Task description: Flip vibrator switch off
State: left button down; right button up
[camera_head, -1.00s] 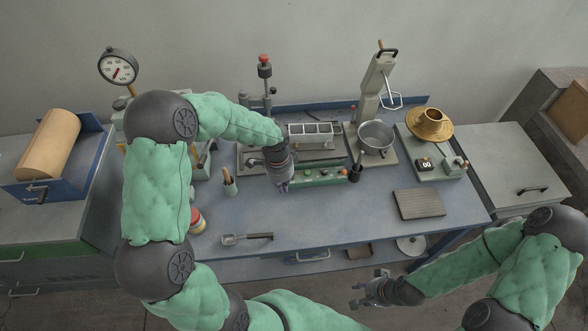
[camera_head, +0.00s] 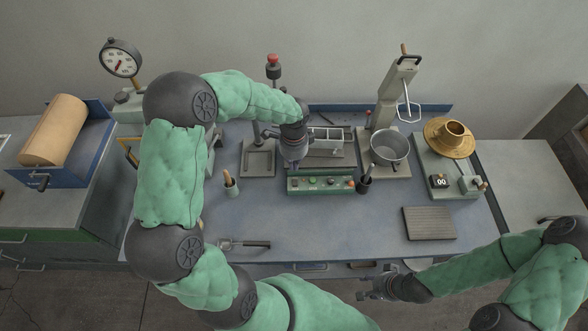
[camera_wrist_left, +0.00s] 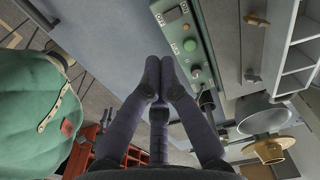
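My right gripper (camera_head: 366,290) is open and empty before the bench front.
A metal bowl (camera_head: 388,147) and mixer stand further right. A scoop (camera_head: 245,244) lies in front. The front middle bench top is clear.

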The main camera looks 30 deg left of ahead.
aim_at(294, 189)
pick_arm(q)
notch_tip(294, 189, down, 12)
jog(key=shift+f+b, duration=0.25)
jog(key=shift+b, duration=0.7)
jog(key=shift+f, duration=0.1)
jog(key=shift+f, duration=0.25)
jog(key=shift+s+d+r, duration=0.1)
jog(key=shift+r+p, duration=0.4)
jog(key=shift+r, duration=0.4)
